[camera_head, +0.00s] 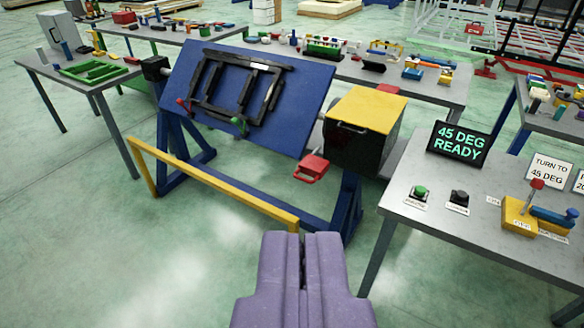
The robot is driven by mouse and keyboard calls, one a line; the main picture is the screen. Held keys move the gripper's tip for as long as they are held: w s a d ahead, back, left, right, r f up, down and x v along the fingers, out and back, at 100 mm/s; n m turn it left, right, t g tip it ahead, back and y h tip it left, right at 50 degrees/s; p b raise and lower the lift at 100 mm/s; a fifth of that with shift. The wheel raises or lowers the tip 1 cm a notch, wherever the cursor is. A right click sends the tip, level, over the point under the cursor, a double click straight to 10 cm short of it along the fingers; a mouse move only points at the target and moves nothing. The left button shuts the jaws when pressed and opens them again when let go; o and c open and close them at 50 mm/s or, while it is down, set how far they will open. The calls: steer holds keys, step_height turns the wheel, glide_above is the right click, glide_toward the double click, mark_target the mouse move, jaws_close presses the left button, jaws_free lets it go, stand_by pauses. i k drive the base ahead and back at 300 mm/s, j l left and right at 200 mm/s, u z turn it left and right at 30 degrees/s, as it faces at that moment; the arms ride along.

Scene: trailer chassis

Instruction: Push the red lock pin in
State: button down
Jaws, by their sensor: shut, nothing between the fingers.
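A red handle-shaped part (312,168), which looks like the lock pin, sticks out at the lower right end of the tilted blue panel (305,92), below the dark box with the yellow top (368,108). How deep it sits cannot be told. My purple gripper (302,237) is at the bottom middle, shut and empty. It appears in front of and below the red part in the picture, apart from it. A black frame (240,88) is on the blue panel, with a small red clamp (185,106) and a green one (240,125) at its edge.
A yellow rail (215,188) runs low across the stand's front. The right table (410,172) carries a "45 DEG READY" display (459,143), a green button (420,192), a black knob (459,196) and a yellow lever base (520,213). Floor at left front is clear.

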mark_target(311, 165)
steer(key=i+j, duration=0.2)
steer(key=i, duration=0.4)
steer(key=i+j+u, duration=0.1)
steer(key=i, duration=0.5)
steer(key=i+j, duration=0.25)
steer(key=i, duration=0.35)
